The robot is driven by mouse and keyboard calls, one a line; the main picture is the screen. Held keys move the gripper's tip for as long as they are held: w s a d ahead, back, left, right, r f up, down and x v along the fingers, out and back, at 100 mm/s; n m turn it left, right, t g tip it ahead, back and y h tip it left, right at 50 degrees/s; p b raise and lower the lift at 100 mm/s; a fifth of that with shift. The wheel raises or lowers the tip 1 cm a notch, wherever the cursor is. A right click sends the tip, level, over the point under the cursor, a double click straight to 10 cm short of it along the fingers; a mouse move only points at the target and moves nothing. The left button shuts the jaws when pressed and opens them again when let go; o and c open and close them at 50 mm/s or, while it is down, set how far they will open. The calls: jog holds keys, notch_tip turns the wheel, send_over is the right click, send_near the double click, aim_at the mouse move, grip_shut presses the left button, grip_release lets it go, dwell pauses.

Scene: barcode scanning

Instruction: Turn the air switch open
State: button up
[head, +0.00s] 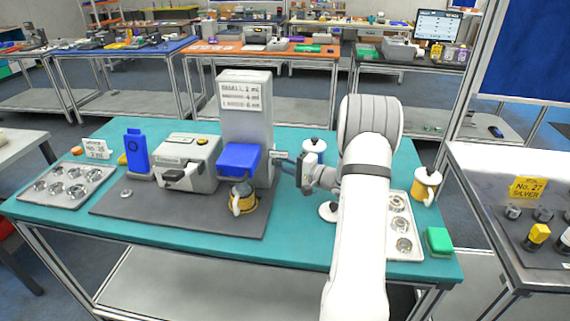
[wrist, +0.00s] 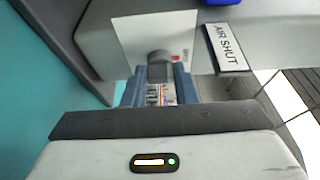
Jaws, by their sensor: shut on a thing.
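The air switch (wrist: 158,58) is a small grey knob on the side of the tall grey machine (head: 246,115). In the wrist view, my gripper (wrist: 158,80) has a blue-grey finger on either side of the knob and is shut on it. A white label (wrist: 228,46) reading "AIR SHUT" sits beside the switch. In the head view, my gripper (head: 290,170) reaches the machine's right side from the right. The knob is hidden there by the gripper.
A grey printer-like device (head: 188,162) stands to the left. White lidded pots, a metal tray and a green block (head: 438,241) are near my arm.

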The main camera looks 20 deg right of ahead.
jog(key=shift+w+d+r+m+g+y+p, duration=0.1)
jog(key=shift+m+g+y+p, duration=0.1)
jog(key=shift+m+g+p, duration=1.55)
jog(key=shift+r+m+g+y+p, duration=0.15)
jog(key=shift+m+g+p, duration=0.6)
jog(key=shift+m, duration=1.9)
jog(key=shift+w+d+f+m+g+y+p, duration=0.1)
jog(key=shift+m+g+y+p, duration=0.15)
jog(key=shift+m+g+p, duration=1.45)
jog(key=shift+m+t+b, duration=0.3)
jog(key=shift+m+b, duration=0.25)
jog(key=shift+m, duration=0.15)
jog(key=o, duration=1)
jog(key=shift+r, duration=0.1)
jog(key=shift+c, duration=0.2)
